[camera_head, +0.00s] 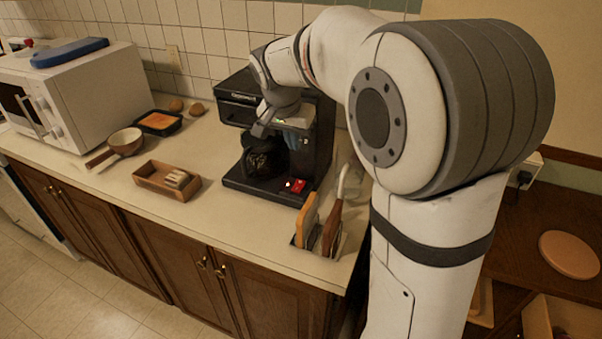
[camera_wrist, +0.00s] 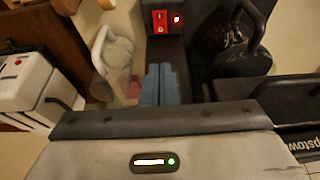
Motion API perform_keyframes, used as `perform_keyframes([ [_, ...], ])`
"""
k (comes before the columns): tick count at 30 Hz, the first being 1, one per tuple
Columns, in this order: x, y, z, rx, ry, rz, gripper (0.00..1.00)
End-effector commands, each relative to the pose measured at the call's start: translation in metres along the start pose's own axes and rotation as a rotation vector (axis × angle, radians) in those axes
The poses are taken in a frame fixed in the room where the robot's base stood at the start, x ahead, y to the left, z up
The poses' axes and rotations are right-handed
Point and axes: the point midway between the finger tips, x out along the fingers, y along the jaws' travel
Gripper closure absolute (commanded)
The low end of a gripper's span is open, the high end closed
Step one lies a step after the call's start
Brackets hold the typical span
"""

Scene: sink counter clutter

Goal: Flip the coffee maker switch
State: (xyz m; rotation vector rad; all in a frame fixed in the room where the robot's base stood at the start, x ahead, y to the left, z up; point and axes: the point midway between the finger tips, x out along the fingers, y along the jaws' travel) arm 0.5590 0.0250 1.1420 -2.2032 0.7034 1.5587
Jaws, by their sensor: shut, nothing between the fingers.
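The black coffee maker (camera_head: 319,150) stands on the counter against the tiled wall, with a dark glass carafe (camera_head: 262,160) on its base. Its red switch (camera_head: 296,186) is at the front right of the base, with a small lit spot beside it. In the wrist view the red switch (camera_wrist: 160,20) and bright light lie beyond my fingertips, left of the carafe (camera_wrist: 230,38). My gripper (camera_head: 261,129) is in front of the coffee maker's upper part, above the carafe. In the wrist view my gripper (camera_wrist: 160,72) is shut and empty, apart from the switch.
A pale handled item (camera_wrist: 115,62) stands close left of my fingers in the wrist view. Boards in a rack (camera_head: 318,235) stand at the counter's right front. A wooden tray (camera_head: 150,180), a pan (camera_head: 125,141) and a microwave (camera_head: 85,95) are left. Counter before the coffee maker is clear.

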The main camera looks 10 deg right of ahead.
Motion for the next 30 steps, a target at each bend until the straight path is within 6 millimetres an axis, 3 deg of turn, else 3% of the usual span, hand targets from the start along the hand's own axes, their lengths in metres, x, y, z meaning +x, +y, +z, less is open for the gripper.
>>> perform_keyframes([
  [8,0.014,0.002,-0.001,0.004,-0.002,0.004,1.00],
  [21,0.102,0.003,-0.002,0.006,-0.005,0.005,1.00],
  [30,0.137,0.003,0.006,0.005,-0.002,0.003,1.00],
])
